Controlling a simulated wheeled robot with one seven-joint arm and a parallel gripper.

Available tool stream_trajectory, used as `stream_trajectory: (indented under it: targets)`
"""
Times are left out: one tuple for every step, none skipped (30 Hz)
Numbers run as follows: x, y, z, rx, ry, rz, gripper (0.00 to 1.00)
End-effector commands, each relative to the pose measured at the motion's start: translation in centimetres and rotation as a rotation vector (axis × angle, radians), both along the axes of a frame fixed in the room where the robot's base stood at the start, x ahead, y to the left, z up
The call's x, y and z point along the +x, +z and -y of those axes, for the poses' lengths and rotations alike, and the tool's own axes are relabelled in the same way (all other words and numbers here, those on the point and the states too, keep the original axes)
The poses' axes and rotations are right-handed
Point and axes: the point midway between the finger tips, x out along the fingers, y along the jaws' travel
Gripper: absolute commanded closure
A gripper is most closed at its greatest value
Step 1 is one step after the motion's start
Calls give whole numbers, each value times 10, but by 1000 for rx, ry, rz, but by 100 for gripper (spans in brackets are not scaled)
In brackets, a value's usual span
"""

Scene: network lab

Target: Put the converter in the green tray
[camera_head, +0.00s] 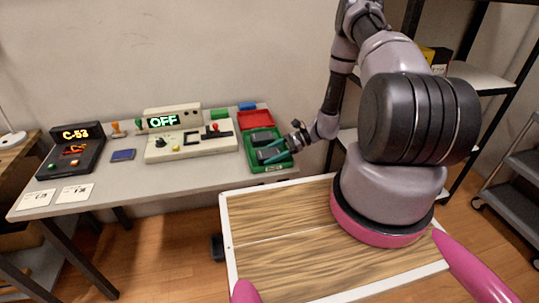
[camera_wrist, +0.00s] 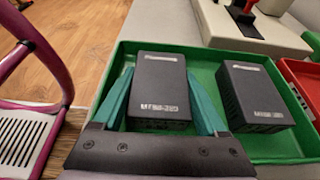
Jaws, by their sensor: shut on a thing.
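The green tray (camera_head: 247,156) stands at the right end of the grey table, and it fills much of the wrist view (camera_wrist: 275,147). Two black box-shaped converters with pale label print are in it. My gripper (camera_wrist: 158,82) has its teal fingers on both sides of the left converter (camera_wrist: 158,100) in the wrist view and is shut on it. That converter is within the tray walls; whether it touches the tray floor I cannot tell. The other converter (camera_wrist: 250,95) lies to its right, apart from it. In the head view my gripper (camera_head: 270,155) is over the tray's near part.
A red tray (camera_head: 254,119) adjoins the green tray at the back. A cream console (camera_head: 190,142) with an OFF display stands to its left. A black C-53 device (camera_head: 72,150) and white cards (camera_head: 75,193) are at far left. Shelving stands behind my arm.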

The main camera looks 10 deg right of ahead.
Motion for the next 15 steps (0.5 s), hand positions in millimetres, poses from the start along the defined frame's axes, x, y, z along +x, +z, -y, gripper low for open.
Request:
stream_trajectory:
  targets:
    - [0, 1, 0, 0, -1, 1, 99]
    - [0, 1, 0, 0, 0, 1, 99]
    - [0, 1, 0, 0, 0, 0, 99]
    - [0, 1, 0, 1, 0, 0, 99]
    - [0, 1, 0, 1, 0, 0, 99]
    - [0, 0, 0, 1, 0, 0, 99]
    - [0, -1, 0, 1, 0, 0, 99]
    - [0, -2, 0, 1, 0, 0, 99]
    - [0, -2, 0, 0, 0, 0, 10]
    - [0, -2, 0, 0, 0, 0, 0]
    - [0, -2, 0, 0, 0, 0, 0]
    - [0, -2, 0, 0, 0, 0, 0]
    - [0, -2, 0, 0, 0, 0, 0]
    - [0, -2, 0, 0, 0, 0, 0]
    - [0, -2, 0, 0, 0, 0, 0]
